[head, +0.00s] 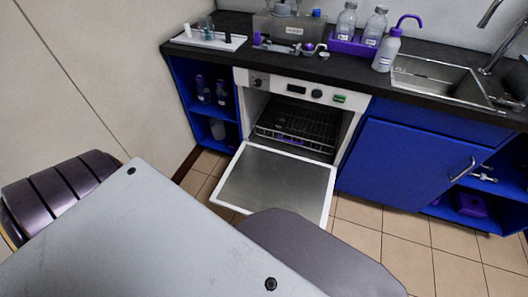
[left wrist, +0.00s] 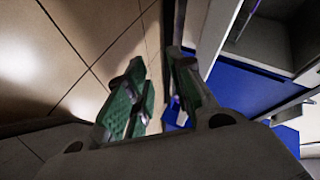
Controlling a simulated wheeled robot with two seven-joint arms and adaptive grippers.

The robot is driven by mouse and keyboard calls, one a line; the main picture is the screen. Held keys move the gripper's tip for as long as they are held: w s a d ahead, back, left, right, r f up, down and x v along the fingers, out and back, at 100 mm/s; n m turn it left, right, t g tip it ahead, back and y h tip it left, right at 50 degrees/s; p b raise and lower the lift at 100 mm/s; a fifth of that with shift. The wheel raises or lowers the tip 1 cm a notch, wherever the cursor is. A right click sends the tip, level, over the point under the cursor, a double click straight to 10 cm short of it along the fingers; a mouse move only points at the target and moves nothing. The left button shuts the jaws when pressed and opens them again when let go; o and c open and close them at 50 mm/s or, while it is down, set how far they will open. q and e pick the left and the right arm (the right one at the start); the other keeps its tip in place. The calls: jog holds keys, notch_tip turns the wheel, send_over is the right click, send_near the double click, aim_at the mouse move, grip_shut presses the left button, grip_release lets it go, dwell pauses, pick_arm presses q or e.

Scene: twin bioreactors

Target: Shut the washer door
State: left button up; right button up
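The white washer (head: 304,92) is built in under the dark counter. Its door (head: 276,181) is open, folded down and out over the floor, with its grey metal inner face up. A wire rack (head: 297,128) shows inside the washer. In the left wrist view my left gripper (left wrist: 156,62) has its two green-padded fingers apart, with floor showing between them and nothing held. A pale panel edge near it is too close and dim to identify. Neither gripper shows in the head view, and my right gripper is in no frame.
Blue cabinets (head: 402,165) flank the washer, with an open shelf unit on its left. Bottles, a purple rack (head: 352,46) and a sink (head: 440,78) are on the counter (head: 330,70). A beige wall stands at left. Tiled floor (head: 370,245) is clear right of the door.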

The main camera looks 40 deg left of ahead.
aim_at(265, 217)
pick_arm(q)
jog(key=f+m+t+h+b, duration=0.1)
jog(key=m+h+b, duration=0.1)
jog(key=b, duration=0.4)
jog(key=w+a+f+m+t+h+b, duration=0.1)
jog(key=f+m+h+b, duration=0.1)
jog(key=m+b, duration=0.2)
jog(key=a+f+m+t+h+b, duration=0.1)
jog(key=m+t+h+b, duration=0.1)
jog(key=m+b, duration=0.2)
jog(key=shift+w+f+h+b, duration=0.2)
jog(key=shift+w+h+b, duration=0.15)
jog(key=shift+b, duration=1.45)
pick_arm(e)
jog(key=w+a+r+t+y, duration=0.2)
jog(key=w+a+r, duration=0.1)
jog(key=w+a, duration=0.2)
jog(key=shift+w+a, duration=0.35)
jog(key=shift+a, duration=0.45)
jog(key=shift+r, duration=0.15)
pick_arm(q)
jog(key=shift+w+d, duration=0.1)
jog(key=shift+b+x, duration=0.35)
jog(key=shift+x, duration=6.45)
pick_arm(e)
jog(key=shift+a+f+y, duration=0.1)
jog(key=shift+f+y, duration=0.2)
pick_arm(q)
jog(key=shift+d, duration=0.1)
jog(key=shift+c, duration=0.4)
